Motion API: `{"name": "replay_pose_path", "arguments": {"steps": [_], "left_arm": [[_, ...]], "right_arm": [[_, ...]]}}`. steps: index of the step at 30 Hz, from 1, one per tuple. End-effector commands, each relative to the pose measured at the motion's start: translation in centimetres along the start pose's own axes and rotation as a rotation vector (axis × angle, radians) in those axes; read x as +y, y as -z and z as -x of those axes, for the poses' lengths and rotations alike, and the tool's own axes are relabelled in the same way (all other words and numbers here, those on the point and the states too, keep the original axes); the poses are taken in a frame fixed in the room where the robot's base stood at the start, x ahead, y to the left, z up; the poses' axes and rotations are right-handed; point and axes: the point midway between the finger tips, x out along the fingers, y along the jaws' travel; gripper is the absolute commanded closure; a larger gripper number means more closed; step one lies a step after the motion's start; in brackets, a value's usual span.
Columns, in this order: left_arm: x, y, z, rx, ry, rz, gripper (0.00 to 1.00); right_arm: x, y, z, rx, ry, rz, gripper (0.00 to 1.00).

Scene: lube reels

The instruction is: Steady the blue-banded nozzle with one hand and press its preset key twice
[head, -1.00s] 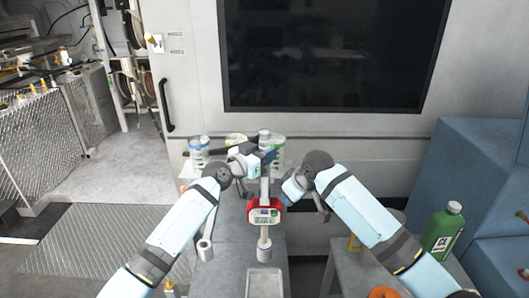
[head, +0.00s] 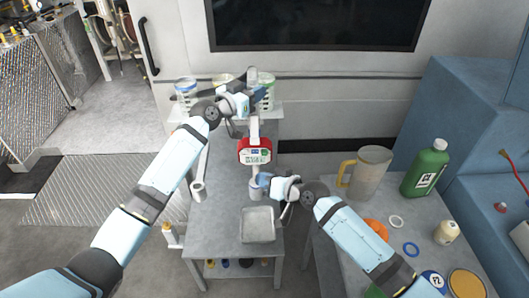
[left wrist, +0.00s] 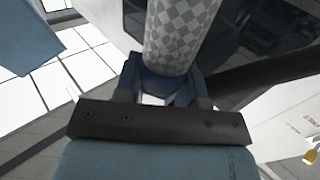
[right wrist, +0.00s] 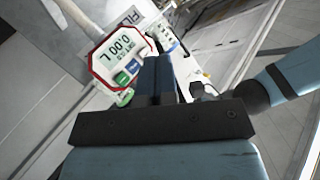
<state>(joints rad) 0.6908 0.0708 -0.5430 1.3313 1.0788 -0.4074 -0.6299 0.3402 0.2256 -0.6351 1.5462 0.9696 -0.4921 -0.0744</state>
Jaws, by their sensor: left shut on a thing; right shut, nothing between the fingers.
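The nozzle has a red-framed meter (head: 255,151) and stands about upright above the grey bench. My left gripper (head: 254,100) is shut on its upper part; the left wrist view shows a checkered grip (left wrist: 180,35) with a dark blue band (left wrist: 165,84) between the fingers. In the right wrist view the meter's display (right wrist: 119,47) reads 0.00 L, with blue and green keys (right wrist: 122,78) below it. I cannot tell which is the preset key. My right gripper (head: 264,181) is shut and empty, just below the meter near the nozzle's lower end. Its fingertips (right wrist: 155,62) appear beside the keys; contact is unclear.
A shallow tray (head: 258,226) lies on the bench below. Clear containers (head: 186,88) stand on the back shelf. The right table holds a jug (head: 370,172), a green bottle (head: 426,167) and several rings.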

Motion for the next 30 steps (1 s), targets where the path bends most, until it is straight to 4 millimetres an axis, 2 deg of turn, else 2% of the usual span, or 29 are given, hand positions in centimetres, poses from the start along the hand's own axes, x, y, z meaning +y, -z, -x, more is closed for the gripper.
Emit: {"name": "replay_pose_path", "arguments": {"steps": [1,6,18,23,30], "left_arm": [[0.0,0.0,0.0,0.0,0.0,0.0,1.0],[0.0,0.0,0.0,0.0,0.0,0.0,1.0],[0.0,0.0,0.0,0.0,0.0,0.0,1.0],[0.0,0.0,0.0,0.0,0.0,0.0,1.0],[0.0,0.0,0.0,0.0,0.0,0.0,1.0]], "right_arm": [[0.0,-0.8,0.5,0.044,0.001,-0.036,1.0],[0.1,-1.7,1.5,0.151,-0.002,-0.112,1.0],[0.2,-1.8,1.7,0.176,-0.004,-0.127,1.0],[0.5,-1.3,1.3,0.176,-0.003,-0.126,1.0],[2.3,0.3,-0.5,0.174,-0.005,-0.125,1.0]]}}
